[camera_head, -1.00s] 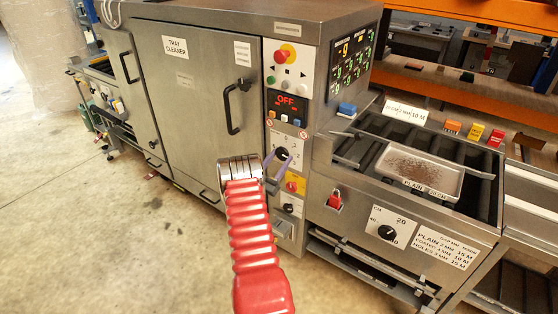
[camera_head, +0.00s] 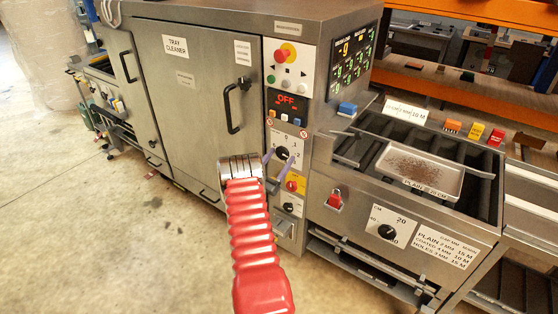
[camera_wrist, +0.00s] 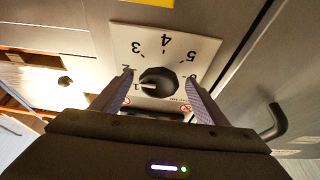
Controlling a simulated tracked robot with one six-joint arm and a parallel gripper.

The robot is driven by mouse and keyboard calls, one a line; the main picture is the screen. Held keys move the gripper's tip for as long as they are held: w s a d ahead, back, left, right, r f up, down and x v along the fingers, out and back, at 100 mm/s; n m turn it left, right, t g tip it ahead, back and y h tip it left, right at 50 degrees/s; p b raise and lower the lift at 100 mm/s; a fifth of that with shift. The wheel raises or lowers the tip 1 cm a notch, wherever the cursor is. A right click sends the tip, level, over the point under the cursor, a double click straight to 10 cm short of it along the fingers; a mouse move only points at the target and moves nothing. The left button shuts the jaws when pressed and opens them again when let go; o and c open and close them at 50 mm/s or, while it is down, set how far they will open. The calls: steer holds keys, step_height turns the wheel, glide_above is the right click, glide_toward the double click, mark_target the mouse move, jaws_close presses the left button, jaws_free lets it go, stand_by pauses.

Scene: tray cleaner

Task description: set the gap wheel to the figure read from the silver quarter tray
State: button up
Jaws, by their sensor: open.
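In the wrist view the figures appear upside down, and the mark points left, at or near the 1. My gripper (camera_wrist: 160,76) is open, with one finger on each side of the knob; whether they touch it I cannot tell. In the head view my gripper (camera_head: 278,165) is at the same dial (camera_head: 282,153). A silver tray (camera_head: 449,184) with brown crumbs lies on the right rollers; its front label begins PLAIN and ends in CM.
A black door handle (camera_wrist: 272,122) stands close by in the wrist view.

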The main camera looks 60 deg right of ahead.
steer(key=v, duration=1.4)
steer(key=shift+d, duration=0.1)
